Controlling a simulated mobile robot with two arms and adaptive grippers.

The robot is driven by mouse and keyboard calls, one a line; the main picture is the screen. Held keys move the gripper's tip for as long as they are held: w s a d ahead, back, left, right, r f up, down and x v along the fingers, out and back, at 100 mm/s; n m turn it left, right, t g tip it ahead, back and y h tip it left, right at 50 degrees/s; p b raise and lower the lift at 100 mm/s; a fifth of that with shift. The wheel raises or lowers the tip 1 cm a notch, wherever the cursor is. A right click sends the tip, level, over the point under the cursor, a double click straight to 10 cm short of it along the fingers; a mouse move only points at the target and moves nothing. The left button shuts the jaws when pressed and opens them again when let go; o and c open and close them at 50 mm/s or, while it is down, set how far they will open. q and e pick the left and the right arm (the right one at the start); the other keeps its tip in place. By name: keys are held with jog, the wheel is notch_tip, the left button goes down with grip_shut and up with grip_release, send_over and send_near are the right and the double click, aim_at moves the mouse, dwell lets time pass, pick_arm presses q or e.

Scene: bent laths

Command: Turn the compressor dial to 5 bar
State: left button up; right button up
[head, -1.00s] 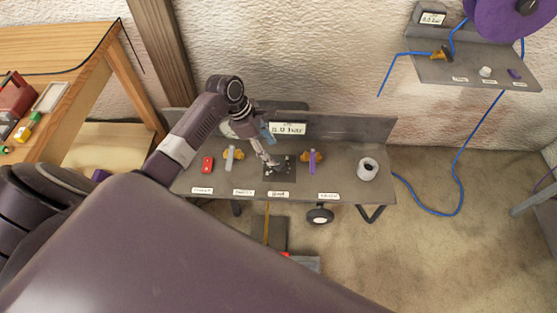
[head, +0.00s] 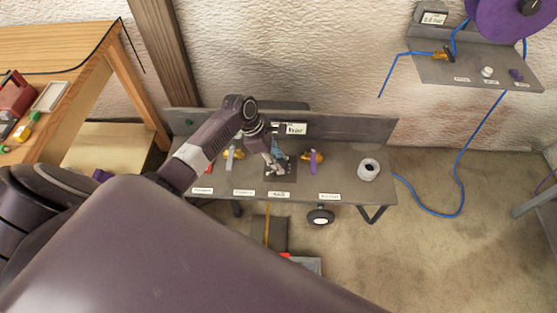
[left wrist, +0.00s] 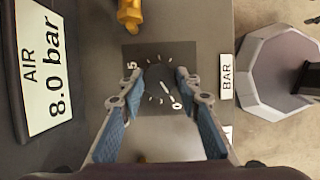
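The compressor dial (left wrist: 160,73) is a dark round knob on a dark square plate (left wrist: 187,52) with white ticks and the figures 5 and 0. A white pointer mark shows on its lower right side, towards the 0. My left gripper (left wrist: 161,74) is open, with one fingertip on each side of the knob; I cannot tell whether they touch it. In the head view my left gripper (head: 274,168) is low over the dial plate (head: 285,178), hiding the knob. The display (left wrist: 47,65) reads AIR 8.0 bar. My right gripper is not in view.
On the grey bench (head: 345,187) orange valves with a white lever (head: 231,153) and a purple lever (head: 313,157) flank the dial. A white ring-shaped part (head: 368,169) lies to the right. A blue hose (head: 459,190) hangs to the floor.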

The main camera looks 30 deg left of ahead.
pick_arm(q)
jog(key=c, duration=0.5)
jog(key=shift+o, duration=0.2)
